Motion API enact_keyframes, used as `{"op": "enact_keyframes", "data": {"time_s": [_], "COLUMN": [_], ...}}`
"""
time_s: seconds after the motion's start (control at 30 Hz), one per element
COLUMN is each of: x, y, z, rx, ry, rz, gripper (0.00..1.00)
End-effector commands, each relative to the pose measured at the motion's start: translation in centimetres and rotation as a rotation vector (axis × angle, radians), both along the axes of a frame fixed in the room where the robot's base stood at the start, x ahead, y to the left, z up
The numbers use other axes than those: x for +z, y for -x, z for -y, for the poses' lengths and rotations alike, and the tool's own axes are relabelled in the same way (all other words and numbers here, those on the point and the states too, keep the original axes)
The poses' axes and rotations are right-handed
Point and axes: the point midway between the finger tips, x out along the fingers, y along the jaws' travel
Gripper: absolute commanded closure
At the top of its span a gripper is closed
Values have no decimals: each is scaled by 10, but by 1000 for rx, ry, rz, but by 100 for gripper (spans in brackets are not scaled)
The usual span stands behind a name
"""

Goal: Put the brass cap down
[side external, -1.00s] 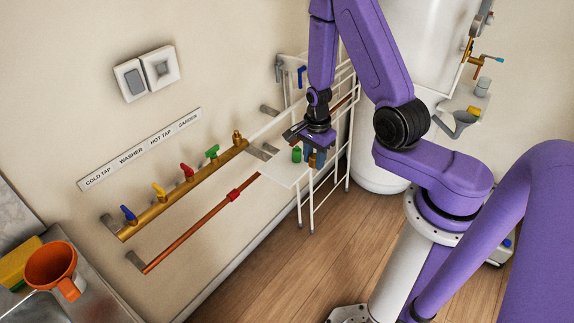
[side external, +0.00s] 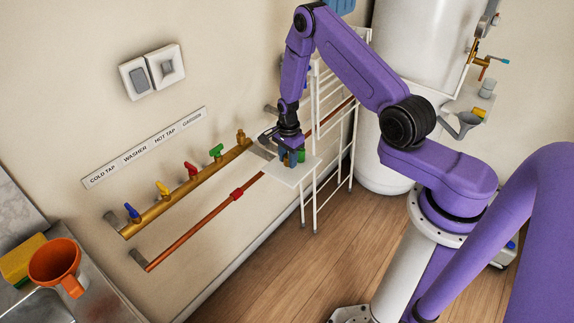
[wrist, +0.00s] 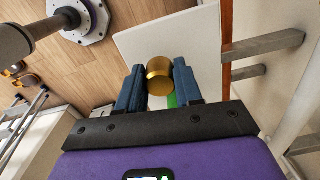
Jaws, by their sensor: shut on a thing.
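The brass cap (wrist: 159,73) is a small gold cylinder between the two blue fingers of my gripper (wrist: 159,84) in the wrist view. My gripper is shut on it. In the side view my gripper (side external: 290,158) points down over the small white shelf (side external: 287,178); the cap cannot be made out there. The shelf's bare white surface also shows beyond the cap in the wrist view (wrist: 195,45). I cannot tell whether the cap touches it.
A green object (side external: 301,155) stands on the shelf close beside my fingers; part of it shows in the wrist view (wrist: 172,100). A white wire rack (side external: 330,130) stands to the right. A brass manifold (side external: 190,185) with coloured taps and a copper pipe (side external: 205,225) run along the wall.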

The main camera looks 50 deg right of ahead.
Motion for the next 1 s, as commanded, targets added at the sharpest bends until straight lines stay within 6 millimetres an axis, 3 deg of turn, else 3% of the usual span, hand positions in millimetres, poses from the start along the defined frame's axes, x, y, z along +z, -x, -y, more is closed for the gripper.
{"op": "enact_keyframes", "data": {"time_s": [0.33, 0.8, 0.83, 0.87, 0.9, 1.0], "x": [-34, -41, -40, -40, -40, -40], "y": [-5, -5, -5, -5, -5, -5], "z": [1, 1, 1, 1, 1, 1], "rx": [0, 0, 0, 0, 0, 0], "ry": [0, 0, 0, 0, 0, 0], "rz": [-1, -1, 0, 0, 0, 0], "gripper": [92, 92, 55, 46, 40, 40]}}
